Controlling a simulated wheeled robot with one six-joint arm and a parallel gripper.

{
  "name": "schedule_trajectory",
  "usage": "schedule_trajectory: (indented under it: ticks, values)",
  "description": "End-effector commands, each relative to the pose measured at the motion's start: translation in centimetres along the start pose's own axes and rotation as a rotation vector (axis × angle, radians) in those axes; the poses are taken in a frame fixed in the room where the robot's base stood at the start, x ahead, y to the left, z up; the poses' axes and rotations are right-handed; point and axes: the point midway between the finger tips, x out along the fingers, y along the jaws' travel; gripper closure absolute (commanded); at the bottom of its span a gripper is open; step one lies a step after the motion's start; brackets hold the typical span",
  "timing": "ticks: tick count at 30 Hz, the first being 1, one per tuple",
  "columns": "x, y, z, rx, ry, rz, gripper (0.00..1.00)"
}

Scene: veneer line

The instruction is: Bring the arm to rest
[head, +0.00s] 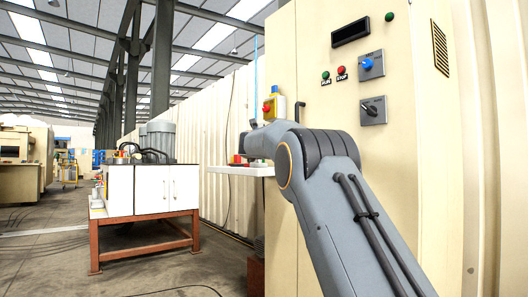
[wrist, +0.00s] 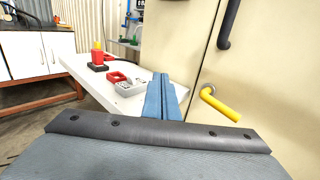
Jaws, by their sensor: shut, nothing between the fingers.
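My gripper (wrist: 161,78) shows in the wrist view as two blue fingers pressed together, with nothing between them. It points out over the near edge of a white shelf (wrist: 88,68), beside the beige cabinet (wrist: 268,75). In the head view my grey arm reaches up in front of the cabinet (head: 300,60) and bends to the left at its elbow. The gripper itself cannot be made out there.
The shelf holds a red and yellow item (wrist: 98,58), a red piece (wrist: 117,77) and a grey box (wrist: 130,87). A yellow lever (wrist: 220,104) and a black handle (wrist: 229,22) stick out from the cabinet. A white unit (head: 152,190) on a brown frame stands left; open floor lies beyond.

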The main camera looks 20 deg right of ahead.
Motion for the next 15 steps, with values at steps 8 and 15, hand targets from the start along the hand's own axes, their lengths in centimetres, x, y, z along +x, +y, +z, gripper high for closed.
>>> schedule_trajectory:
  ticks: [8, 15]
  values:
    - [-0.9, 0.8, 0.0, -0.005, 0.000, 0.004, 1.00]
    - [-5.9, 7.7, 0.1, -0.272, -0.022, 0.180, 1.00]
